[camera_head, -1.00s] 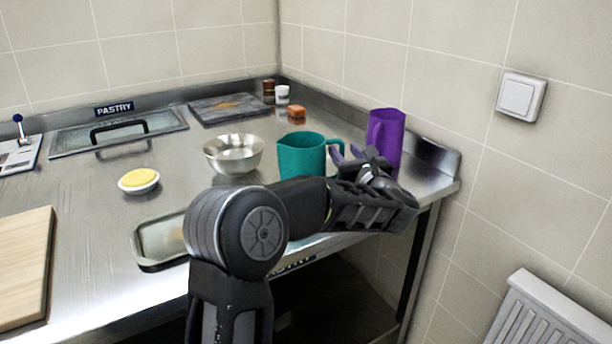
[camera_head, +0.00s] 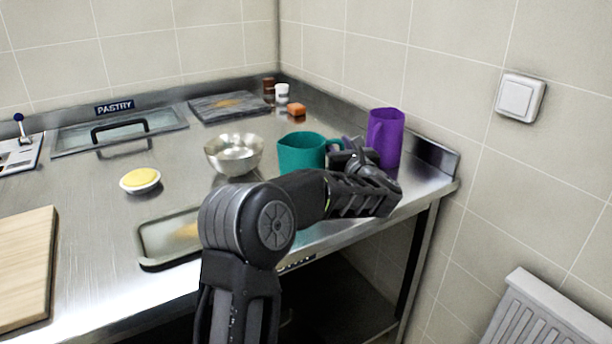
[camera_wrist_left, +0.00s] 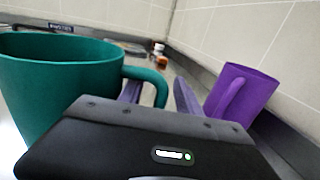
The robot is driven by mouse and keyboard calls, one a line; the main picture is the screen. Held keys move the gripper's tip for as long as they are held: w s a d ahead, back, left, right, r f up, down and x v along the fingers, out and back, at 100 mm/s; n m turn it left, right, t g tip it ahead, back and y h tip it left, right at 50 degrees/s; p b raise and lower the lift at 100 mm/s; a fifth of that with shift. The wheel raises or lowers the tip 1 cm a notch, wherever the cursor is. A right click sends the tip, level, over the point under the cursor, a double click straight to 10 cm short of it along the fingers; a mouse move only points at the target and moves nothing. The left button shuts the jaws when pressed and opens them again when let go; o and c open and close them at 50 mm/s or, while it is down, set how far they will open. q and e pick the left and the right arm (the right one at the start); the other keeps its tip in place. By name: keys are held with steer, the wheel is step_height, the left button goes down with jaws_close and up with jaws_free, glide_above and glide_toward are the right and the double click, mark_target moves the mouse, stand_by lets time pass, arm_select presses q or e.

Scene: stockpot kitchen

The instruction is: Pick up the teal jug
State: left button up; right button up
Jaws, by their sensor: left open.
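The teal jug (camera_head: 301,152) stands upright near the right end of the steel counter, its handle on the right side. My left gripper (camera_head: 343,146) is at the jug's handle side, between the jug and a purple jug. In the left wrist view the teal jug (camera_wrist_left: 55,85) fills the left, and its handle (camera_wrist_left: 158,84) shows between the two fingers of the left gripper (camera_wrist_left: 155,92). The fingers are open and spread around the handle; contact cannot be made out. My right gripper is not in view.
The purple jug (camera_head: 386,138) stands just right of my gripper; it also shows in the left wrist view (camera_wrist_left: 241,95). A metal bowl (camera_head: 234,153) is left of the teal jug. A tray (camera_head: 167,240) lies near the front edge. A tiled wall (camera_head: 440,70) bounds the back and right.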

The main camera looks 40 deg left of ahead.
arm_select(q)
jaws_close()
stand_by(0.3)
stand_by(1.0)
steer(key=shift+r, duration=0.2)
